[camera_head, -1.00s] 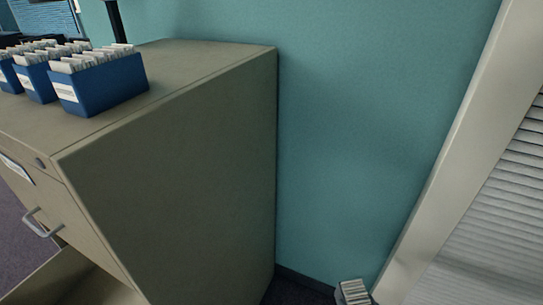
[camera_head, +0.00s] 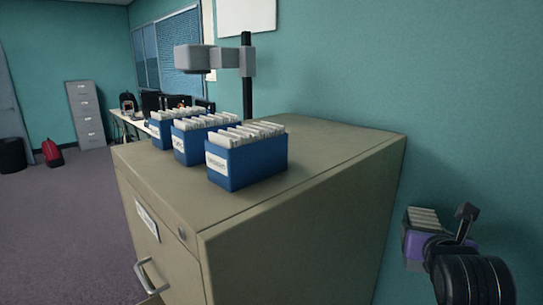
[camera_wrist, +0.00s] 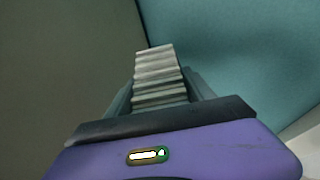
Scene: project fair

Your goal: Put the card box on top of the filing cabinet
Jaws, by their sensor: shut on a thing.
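The filing cabinet (camera_head: 300,245) is beige and stands in the middle of the head view, its top (camera_head: 350,137) carrying three blue card boxes (camera_head: 247,168) in a row near its left side. My gripper (camera_head: 424,235) is at the lower right of the head view, beside the cabinet's right side and below its top. It is shut on a card box (camera_head: 425,216) with pale cards. In the wrist view this box (camera_wrist: 160,75) sits between the fingers with its card tops showing; most of its body is hidden by the gripper.
A dark post with a grey arm (camera_head: 247,65) rises at the cabinet's back edge. The teal wall (camera_head: 470,100) is close behind and right. The right part of the cabinet top is bare. A drawer handle (camera_head: 148,272) sticks out at the front.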

